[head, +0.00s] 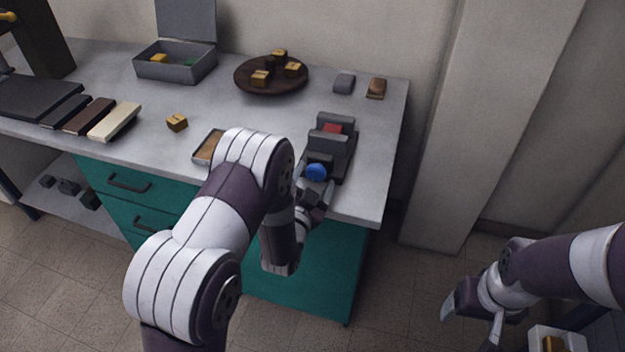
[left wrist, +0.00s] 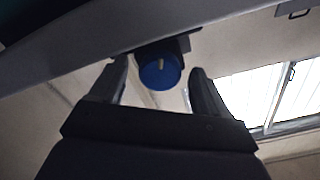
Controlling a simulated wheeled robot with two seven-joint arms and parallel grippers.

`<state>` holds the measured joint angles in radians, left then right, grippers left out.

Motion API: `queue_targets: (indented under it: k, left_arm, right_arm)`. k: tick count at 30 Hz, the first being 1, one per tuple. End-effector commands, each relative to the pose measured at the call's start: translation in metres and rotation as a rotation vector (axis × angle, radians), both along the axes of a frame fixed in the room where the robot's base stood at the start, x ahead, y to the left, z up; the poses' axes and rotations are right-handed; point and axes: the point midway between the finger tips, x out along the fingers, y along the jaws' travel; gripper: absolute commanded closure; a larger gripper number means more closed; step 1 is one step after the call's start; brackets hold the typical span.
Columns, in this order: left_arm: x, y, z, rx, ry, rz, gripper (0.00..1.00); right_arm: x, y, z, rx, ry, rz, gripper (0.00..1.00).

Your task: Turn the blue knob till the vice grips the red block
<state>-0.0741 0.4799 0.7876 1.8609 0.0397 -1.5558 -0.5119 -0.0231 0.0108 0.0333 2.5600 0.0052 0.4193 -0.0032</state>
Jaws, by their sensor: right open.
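The dark grey vice (head: 330,145) stands on the bench near its right front corner. The red block (head: 333,129) sits between its jaws; whether both jaws touch it I cannot tell. The blue knob (head: 316,172) is on the vice's front end. My left gripper (head: 318,190) is just in front of the knob, partly hidden by its own arm in the head view. In the left wrist view the blue knob (left wrist: 159,74) lies between and slightly beyond the open fingertips (left wrist: 158,78), with gaps on both sides. My right gripper (head: 470,318) is open and empty, low at the right, off the bench.
A shallow tray (head: 207,147) lies left of the vice, partly behind my left arm. A small yellow block (head: 177,122), a round dark plate (head: 245,82) with blocks and an open grey box (head: 158,72) stand further left and back. Bench edge lies right of the vice.

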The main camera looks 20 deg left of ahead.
Motion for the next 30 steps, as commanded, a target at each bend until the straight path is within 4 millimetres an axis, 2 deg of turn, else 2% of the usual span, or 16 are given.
queue_targets:
  k: [8, 11, 18, 21, 25, 30]
  left_arm:
    - [-0.004, 0.0, 0.0, 0.0, -0.001, 0.0, 0.24]
    - [-0.021, 0.001, 0.0, 0.0, 0.001, 0.0, 0.24]
    - [-0.087, 0.003, -0.001, -0.001, 0.002, 0.0, 0.24]
    - [-0.108, 0.003, -0.001, -0.001, 0.002, -0.001, 0.24]
    - [-0.123, 0.004, 0.0, 0.0, 0.0, 0.0, 0.24]
    - [-0.127, 0.004, 0.0, 0.0, -0.001, 0.0, 0.24]
  right_arm:
    - [0.0, 0.0, 0.0, 0.0, 0.0, 0.0, 0.24]
    - [0.0, 0.0, 0.0, 0.0, 0.0, 0.0, 0.24]
    - [0.0, 0.0, -0.003, 0.0, 0.0, 0.0, 0.24]
    - [0.0, 0.0, -0.003, 0.0, 0.0, 0.0, 0.24]
    - [0.0, 0.0, -0.004, 0.0, 0.0, 0.0, 0.24]
    - [0.0, 0.0, -0.004, 0.0, 0.0, 0.0, 0.24]
